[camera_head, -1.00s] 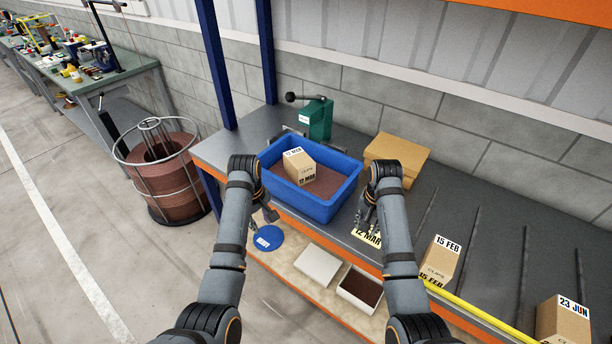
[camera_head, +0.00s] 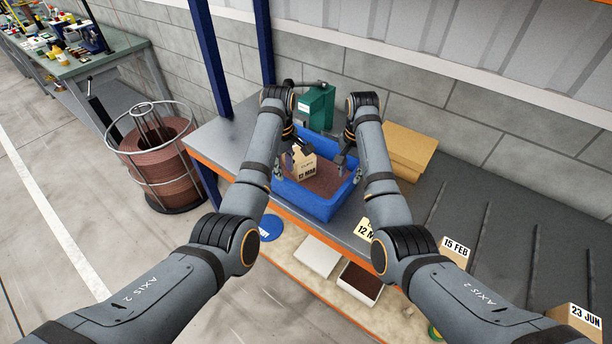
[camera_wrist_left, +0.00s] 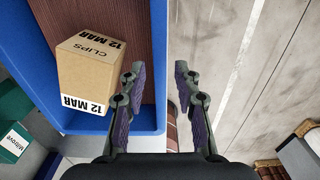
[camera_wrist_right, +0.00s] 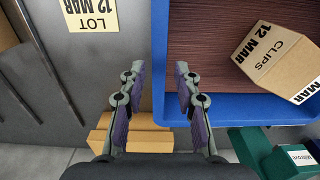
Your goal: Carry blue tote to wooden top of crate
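The blue tote (camera_head: 322,210) sits on the grey shelf with a brown base inside and a carton marked 12 MAR (camera_head: 305,168) standing in it. My left gripper (camera_head: 287,163) is at its left side. In the left wrist view its open fingers (camera_wrist_left: 157,85) lie either side of the tote wall (camera_wrist_left: 158,60), seen from above. My right gripper (camera_head: 349,167) is at the tote's right side. In the right wrist view its open fingers (camera_wrist_right: 157,85) likewise straddle the wall (camera_wrist_right: 160,40). I cannot tell how far the fingers reach down. I cannot make out a wooden-topped crate.
A green press (camera_head: 316,105) stands behind the tote. Cardboard boxes (camera_head: 405,150) lie to its right. Cartons marked 15 FEB (camera_head: 454,250) and 23 JUN (camera_head: 578,320) stand further right. A wire spool cage (camera_head: 155,155) stands on the floor at left.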

